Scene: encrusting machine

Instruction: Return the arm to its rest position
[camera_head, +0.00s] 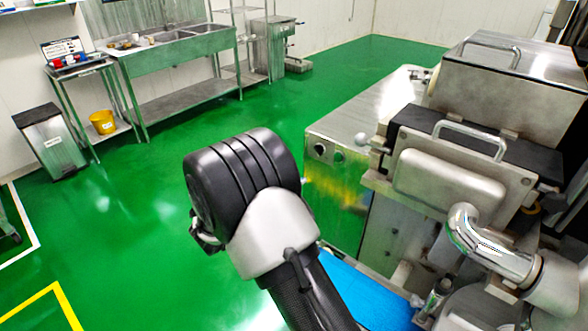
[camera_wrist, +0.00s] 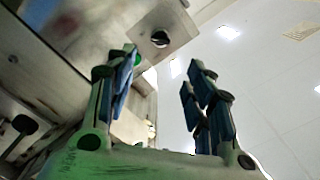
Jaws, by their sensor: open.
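My gripper (camera_wrist: 160,95) shows in the wrist view with its two blue-padded fingers apart and nothing between them. It points up past a steel machine surface toward the ceiling. In the head view, my black and silver arm rises from the bottom centre, and the gripper's fingers cannot be made out there. The steel encrusting machine (camera_head: 450,180) stands to the right of the arm. In the wrist view, a steel panel with a dark knob (camera_wrist: 160,38) is behind the fingers at the top.
A blue surface (camera_head: 365,295) lies low beside the machine. A steel sink table (camera_head: 180,60), a grey bin (camera_head: 50,145) and a yellow bucket (camera_head: 103,122) stand along the back left wall. The green floor (camera_head: 110,230) left of the arm is mostly clear.

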